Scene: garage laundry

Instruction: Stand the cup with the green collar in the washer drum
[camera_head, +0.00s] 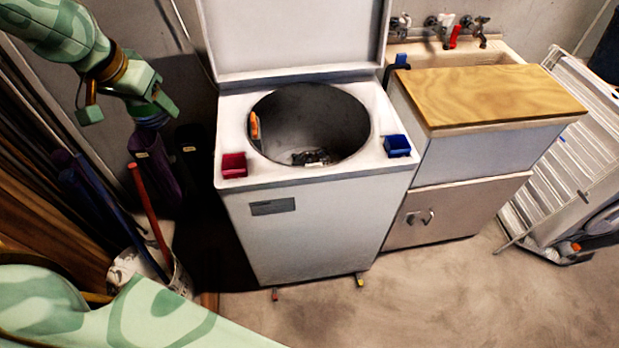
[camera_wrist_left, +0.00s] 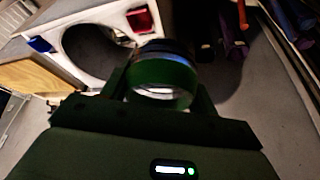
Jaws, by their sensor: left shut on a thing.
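The cup with the green collar (camera_wrist_left: 165,78) is between the fingers of my left gripper (camera_wrist_left: 158,92) in the left wrist view, its round end facing the camera. In the head view my left gripper (camera_head: 128,105) is at the upper left, left of the washer and apart from it. The cup's green collar (camera_head: 148,112) shows there beside a finger; much of the cup is hidden. The washer (camera_head: 315,225) has its lid up, and its drum (camera_head: 335,115) is open. An orange item (camera_head: 255,126) is at the drum's left side, and small dark items (camera_head: 312,157) lie at the bottom. My right gripper is out of view.
A red tray (camera_head: 234,165) and a blue tray (camera_head: 397,146) sit on the washer's top corners. A wooden board (camera_head: 485,92) covers part of the sink cabinet at right. A bucket (camera_head: 180,275) with long poles stands at left. The front right floor is clear.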

